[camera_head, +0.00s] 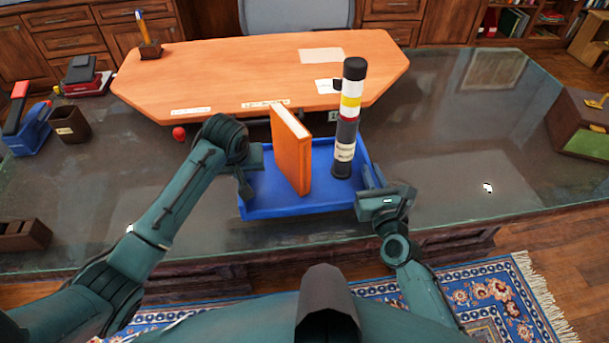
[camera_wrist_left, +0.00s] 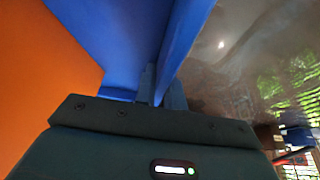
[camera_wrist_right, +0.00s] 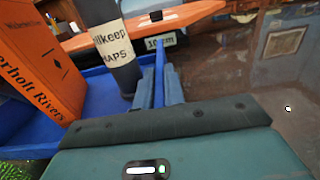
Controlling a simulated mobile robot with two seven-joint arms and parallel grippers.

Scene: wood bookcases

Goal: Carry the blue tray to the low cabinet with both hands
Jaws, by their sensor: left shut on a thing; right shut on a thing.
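The blue tray (camera_head: 290,211) is over the dark desk top in front of me. I cannot tell whether it touches the desk. An orange book (camera_head: 291,150) stands upright in it, beside a tall dark tube with white, yellow and red bands (camera_head: 347,120). My left gripper (camera_head: 246,187) is shut on the tray's left wall, which shows between the fingers in the left wrist view (camera_wrist_left: 178,45). My right gripper (camera_head: 372,182) is shut on the right wall, seen in the right wrist view (camera_wrist_right: 158,75). I cannot tell which furniture is the low cabinet.
A blue stapler-like item (camera_head: 27,128) and dark pen cup (camera_head: 70,124) are left. A wooden box (camera_head: 580,122) is far right. Wooden drawers (camera_head: 65,43) line the back. A patterned rug (camera_head: 500,300) lies below.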

